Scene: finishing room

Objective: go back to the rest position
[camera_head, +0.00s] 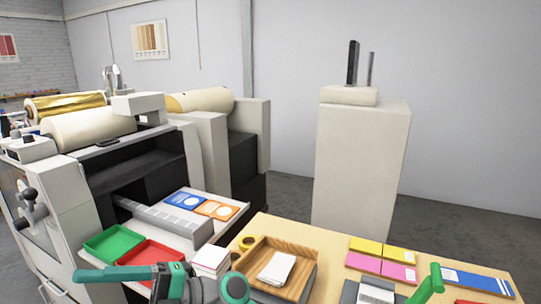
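My arm (235,289) shows at the bottom edge, left of the middle, in teal and grey. What looks like my gripper (112,274) reaches left from it, in front of the red tray. I see it side-on, and its fingertips cannot be told apart. No held thing can be made out. The lower part of the arm is cut off by the frame.
A wooden table (330,243) holds a wooden tray (250,262) with white cards, coloured card stacks (385,258) and a green-handled tool (427,284). Green (112,243) and red (150,255) trays stand by the machine (85,185). A white pedestal (360,165) stands behind.

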